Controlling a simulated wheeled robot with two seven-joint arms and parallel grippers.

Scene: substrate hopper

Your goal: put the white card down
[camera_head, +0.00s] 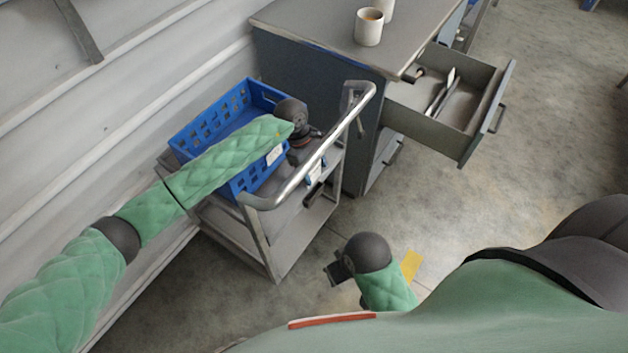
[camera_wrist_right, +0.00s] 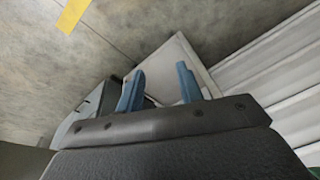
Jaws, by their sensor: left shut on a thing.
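My left gripper (camera_head: 308,158) is over the grey cart (camera_head: 262,236), beside the right end of the blue crate (camera_head: 238,186). It is shut on a small pale thing, the white card (camera_head: 318,161), which is mostly hidden by the gripper and the cart's handle. A white patch on the crate's front wall looks like a label. My right gripper (camera_head: 338,272) is low above the floor, right of the cart. In the right wrist view its two blue fingers (camera_wrist_right: 160,88) stand apart with nothing between them.
The cart's metal handle (camera_head: 313,160) rises close to my left gripper. A grey cabinet (camera_head: 310,95) stands behind, with an open drawer (camera_head: 447,108) holding several items. A cup (camera_head: 368,27) stands on its top. A yellow floor marking (camera_head: 411,265) lies near my right gripper.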

